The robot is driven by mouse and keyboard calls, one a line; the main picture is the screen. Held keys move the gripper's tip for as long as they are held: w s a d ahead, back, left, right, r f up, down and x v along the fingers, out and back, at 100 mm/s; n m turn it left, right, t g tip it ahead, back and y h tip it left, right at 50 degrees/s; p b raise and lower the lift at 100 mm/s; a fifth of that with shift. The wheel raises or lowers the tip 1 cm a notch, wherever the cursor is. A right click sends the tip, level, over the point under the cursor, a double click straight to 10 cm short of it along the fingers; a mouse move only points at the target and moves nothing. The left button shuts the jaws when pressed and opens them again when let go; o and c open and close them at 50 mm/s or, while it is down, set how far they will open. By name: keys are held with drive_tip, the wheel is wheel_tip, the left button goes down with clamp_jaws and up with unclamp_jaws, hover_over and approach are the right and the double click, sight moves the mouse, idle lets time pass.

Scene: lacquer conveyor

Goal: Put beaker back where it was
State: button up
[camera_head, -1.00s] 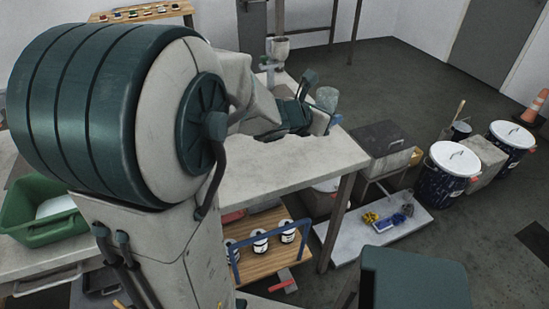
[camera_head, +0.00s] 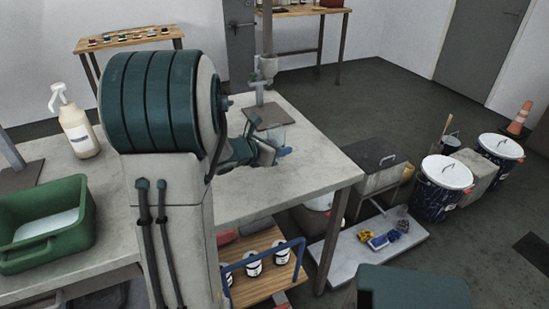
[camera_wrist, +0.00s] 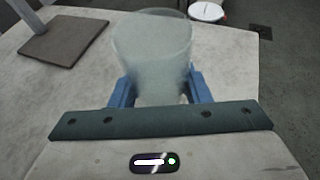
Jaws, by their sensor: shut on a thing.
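The beaker (camera_wrist: 150,50) is a translucent, pale grey-green cup. In the wrist view it stands between the two blue fingers of my gripper (camera_wrist: 158,88), which is shut on it. In the head view my gripper (camera_head: 277,153) is over the pale worktop (camera_head: 300,180), near its right side, and the beaker (camera_head: 275,134) is partly hidden behind it. I cannot tell whether the beaker's bottom touches the worktop.
A stand with a dark base plate (camera_head: 271,116) is behind the beaker; the plate also shows at upper left in the wrist view (camera_wrist: 62,40). A green tub (camera_head: 45,245) and a spray bottle (camera_head: 77,125) are on the left. The worktop's front right is clear.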

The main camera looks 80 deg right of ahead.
sight(275, 168)
drive_tip(key=shift+w+d+f, duration=0.15)
drive_tip(key=shift+w, duration=0.15)
drive_tip(key=shift+f, duration=2)
drive_tip(key=shift+f+b, duration=0.1)
drive_tip(key=shift+b, duration=0.3)
drive_tip(key=shift+f, duration=0.15)
drive_tip(key=o, duration=1.1)
drive_tip(key=shift+r, duration=0.2)
